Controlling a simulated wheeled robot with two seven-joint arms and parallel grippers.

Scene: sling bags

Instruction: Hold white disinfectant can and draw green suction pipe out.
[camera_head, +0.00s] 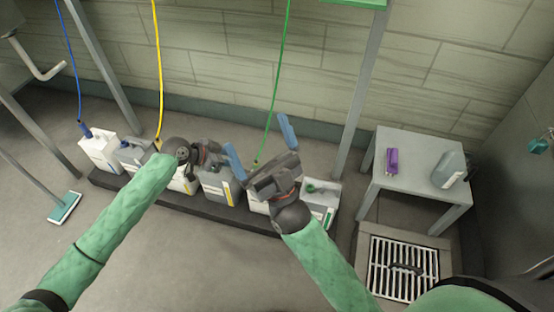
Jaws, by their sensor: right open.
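The green suction pipe (276,95) hangs from above. Its lower end reaches down toward a pale can (257,207), which is mostly hidden behind my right gripper; I cannot see where they meet. My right gripper (260,147) is open, with its blue fingers spread on either side of the pipe's lower end. I cannot tell whether it touches the pipe. My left gripper (208,155) is over the middle of the can row, left of the right one. A white can with a green cap (328,196) stands at the row's right end.
More cans, including a grey one (218,186) and a white one (100,150), stand along a dark low ledge (130,192). Yellow (158,60) and blue (69,50) pipes hang left. A grey side table (415,150) and floor grate (402,270) are right.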

